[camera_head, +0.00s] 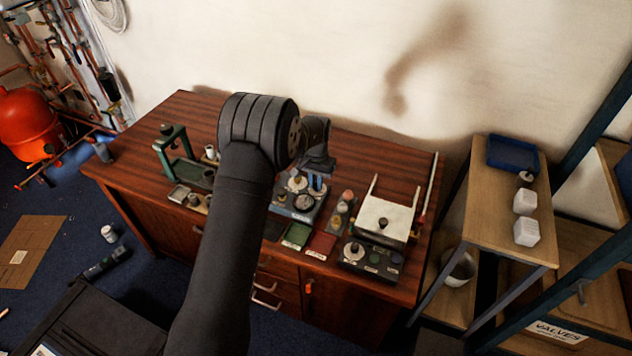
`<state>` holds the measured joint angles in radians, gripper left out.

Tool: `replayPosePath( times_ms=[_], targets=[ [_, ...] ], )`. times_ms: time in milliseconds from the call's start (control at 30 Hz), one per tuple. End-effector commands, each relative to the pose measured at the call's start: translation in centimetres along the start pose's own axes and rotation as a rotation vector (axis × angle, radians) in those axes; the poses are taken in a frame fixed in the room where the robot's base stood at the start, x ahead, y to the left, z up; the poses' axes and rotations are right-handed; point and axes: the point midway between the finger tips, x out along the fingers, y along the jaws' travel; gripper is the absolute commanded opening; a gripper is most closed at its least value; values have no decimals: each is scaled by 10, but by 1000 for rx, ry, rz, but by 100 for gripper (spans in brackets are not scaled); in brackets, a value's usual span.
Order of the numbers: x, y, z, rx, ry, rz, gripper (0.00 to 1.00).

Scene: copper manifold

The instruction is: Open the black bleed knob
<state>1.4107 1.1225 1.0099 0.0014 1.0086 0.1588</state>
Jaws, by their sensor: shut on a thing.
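My gripper (316,184) reaches down over a grey-blue block (289,213) on the wooden bench, its blue fingers shut at one of the block's small fittings. What they hold is mostly hidden and very small; it seems to be the black bleed knob, but I cannot make out its shape or how far it is turned. A dark round knob (305,202) shows just in front of the fingers. A pale round fitting with a dark top (297,184) stands just left of them.
The wooden bench (340,150) also carries a green press frame (174,150) at left, green (297,236) and red (321,243) mats in front, and a white box (384,219) at right. A dark block with knobs (372,259) sits at the front right.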

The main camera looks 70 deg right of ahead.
Motion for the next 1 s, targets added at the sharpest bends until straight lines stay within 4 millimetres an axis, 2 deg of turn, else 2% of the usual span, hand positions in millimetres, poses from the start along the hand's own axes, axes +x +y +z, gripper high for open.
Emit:
replayPosePath(
  times_ms=[367,1000],
  targets=[
    [0,-1,0,93,0,1,0],
    [0,-7,-2,660,-1,2,0]
  ],
)
